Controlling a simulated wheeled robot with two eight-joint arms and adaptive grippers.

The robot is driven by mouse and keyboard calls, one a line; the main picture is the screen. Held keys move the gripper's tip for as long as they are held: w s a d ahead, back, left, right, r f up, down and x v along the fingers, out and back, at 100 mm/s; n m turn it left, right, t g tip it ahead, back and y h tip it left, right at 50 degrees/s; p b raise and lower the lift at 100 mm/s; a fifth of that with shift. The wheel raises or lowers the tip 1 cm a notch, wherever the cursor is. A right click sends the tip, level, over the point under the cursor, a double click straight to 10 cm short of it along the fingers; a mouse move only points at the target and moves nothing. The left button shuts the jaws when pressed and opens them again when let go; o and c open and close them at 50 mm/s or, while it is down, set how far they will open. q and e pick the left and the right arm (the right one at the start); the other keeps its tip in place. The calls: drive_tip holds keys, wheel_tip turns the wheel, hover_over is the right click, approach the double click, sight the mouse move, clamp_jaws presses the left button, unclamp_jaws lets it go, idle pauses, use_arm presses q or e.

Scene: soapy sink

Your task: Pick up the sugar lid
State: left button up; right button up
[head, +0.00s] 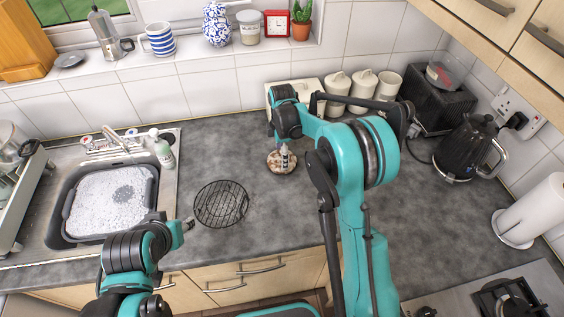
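Several cream canisters stand against the back wall. The left one (338,86) and the middle one (362,86) have knobbed lids; the right one (387,86) looks open-topped. I cannot read any label, so I cannot tell which lid is the sugar lid. My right arm reaches across the middle of the counter, partly hiding the canisters. Its gripper (284,150) seems to point down over a small patterned round dish (281,164); its fingers are too small to judge. My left gripper (188,225) is low, between the sink and the black wire rack; its fingers are unclear.
A soapy basin (152,193) sits in the sink at left. The round wire rack (221,204) lies on the counter. A black toaster (437,105), a kettle (466,148) and a paper roll (535,210) stand at right. The counter between rack and dish is clear.

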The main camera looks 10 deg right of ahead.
drive_tip(key=shift+r, duration=0.1)
drive_tip(key=c, duration=1.3)
